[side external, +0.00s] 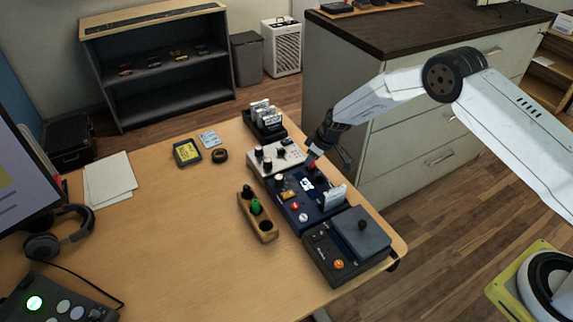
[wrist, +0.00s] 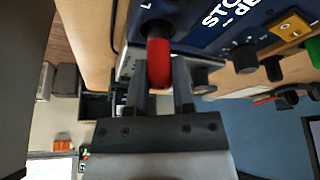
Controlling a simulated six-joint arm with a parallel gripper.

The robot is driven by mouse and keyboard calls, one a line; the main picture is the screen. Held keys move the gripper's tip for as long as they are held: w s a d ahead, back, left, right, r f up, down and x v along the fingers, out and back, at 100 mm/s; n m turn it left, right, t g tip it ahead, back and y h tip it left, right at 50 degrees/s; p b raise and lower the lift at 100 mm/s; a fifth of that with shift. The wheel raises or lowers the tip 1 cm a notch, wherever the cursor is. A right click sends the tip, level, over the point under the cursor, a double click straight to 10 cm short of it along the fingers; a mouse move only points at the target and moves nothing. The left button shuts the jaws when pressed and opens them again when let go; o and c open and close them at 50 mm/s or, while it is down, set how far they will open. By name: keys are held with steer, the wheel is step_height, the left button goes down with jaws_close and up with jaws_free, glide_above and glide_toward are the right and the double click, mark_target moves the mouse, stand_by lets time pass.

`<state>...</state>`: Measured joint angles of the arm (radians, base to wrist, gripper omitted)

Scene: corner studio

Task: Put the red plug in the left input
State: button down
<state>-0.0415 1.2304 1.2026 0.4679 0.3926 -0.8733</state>
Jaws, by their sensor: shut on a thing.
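The red plug (wrist: 159,64) is between the two fingers of my gripper (wrist: 158,82), which is shut on it. In the wrist view its far end meets a dark round socket (wrist: 157,28) beside a white "L" on the blue box (wrist: 205,22). I cannot tell how deep the plug sits in it. In the side external view my gripper (side external: 314,157) is over the back edge of the blue box (side external: 318,213), with a bit of the red plug (side external: 312,166) showing below it.
A wooden holder (side external: 270,236) with a black and a green plug stands left of the box. A white-topped device (side external: 262,158) is behind the box and a dark box (side external: 318,254) in front. The left part of the table (side external: 165,240) is mostly clear.

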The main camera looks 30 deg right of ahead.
steer(key=shift+f, duration=0.6)
stand_by(0.6)
steer(key=c, duration=0.7)
jaws_free()
steer(key=shift+c, duration=0.2)
steer(key=v, duration=1.1)
stand_by(0.6)
